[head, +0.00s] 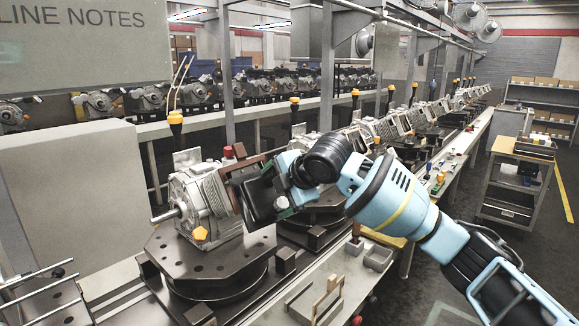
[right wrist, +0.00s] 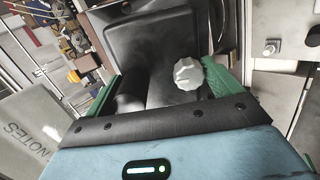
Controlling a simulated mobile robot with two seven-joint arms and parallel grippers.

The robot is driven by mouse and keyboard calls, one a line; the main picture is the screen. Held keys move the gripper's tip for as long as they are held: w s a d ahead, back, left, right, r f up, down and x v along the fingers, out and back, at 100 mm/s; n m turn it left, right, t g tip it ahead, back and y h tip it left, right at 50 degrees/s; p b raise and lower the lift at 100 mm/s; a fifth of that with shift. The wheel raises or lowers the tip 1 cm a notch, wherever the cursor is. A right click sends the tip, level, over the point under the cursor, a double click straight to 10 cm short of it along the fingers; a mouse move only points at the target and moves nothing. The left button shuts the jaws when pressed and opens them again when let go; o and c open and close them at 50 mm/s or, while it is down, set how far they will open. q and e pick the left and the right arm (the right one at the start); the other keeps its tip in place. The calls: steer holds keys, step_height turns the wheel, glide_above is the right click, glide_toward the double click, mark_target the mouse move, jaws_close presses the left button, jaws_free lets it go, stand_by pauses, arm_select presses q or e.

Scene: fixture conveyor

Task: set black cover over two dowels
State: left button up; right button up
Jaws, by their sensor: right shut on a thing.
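The black cover (head: 259,201) is a dark boxy part held up against the right side of a grey finned gear housing (head: 204,199). My right gripper (head: 281,188) is shut on it. In the right wrist view, the black cover (right wrist: 140,35) fills the space beyond my green fingers (right wrist: 166,80), with a light grey knob (right wrist: 187,73) between them. A brown flange (head: 243,164) shows at the housing's right side, just behind the cover. I cannot make out the two dowels; the cover and gripper hide that face. I cannot tell whether the cover touches the housing. My left gripper is out of view.
The housing stands on a dark round turntable (head: 205,265) on the conveyor. A second turntable (head: 318,222) is close behind my right gripper. A grey cabinet (head: 70,205) stands at the left. A cart (head: 515,180) is at the right, with open floor around it.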

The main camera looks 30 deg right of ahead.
steer(key=d+r, duration=0.1)
steer(key=w+d+r+n+y, duration=0.1)
steer(key=r, duration=0.1)
steer(key=d+r+t+y, duration=0.1)
steer(key=shift+w+d+r+n, duration=0.15)
steer(key=shift+w+r+n, duration=0.05)
steer(key=shift+r+n, duration=0.2)
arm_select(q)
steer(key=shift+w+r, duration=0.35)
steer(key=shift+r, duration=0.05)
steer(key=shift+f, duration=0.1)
arm_select(e)
steer(key=shift+x, duration=1.7)
steer(key=shift+b+x, duration=0.7)
steer(key=shift+x, duration=1.1)
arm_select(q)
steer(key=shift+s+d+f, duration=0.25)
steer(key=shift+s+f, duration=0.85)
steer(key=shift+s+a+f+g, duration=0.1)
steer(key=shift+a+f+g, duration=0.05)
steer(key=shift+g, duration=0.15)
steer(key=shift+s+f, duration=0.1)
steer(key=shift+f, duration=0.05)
arm_select(e)
steer(key=shift+w+f, duration=0.2)
steer(key=shift+w, duration=0.05)
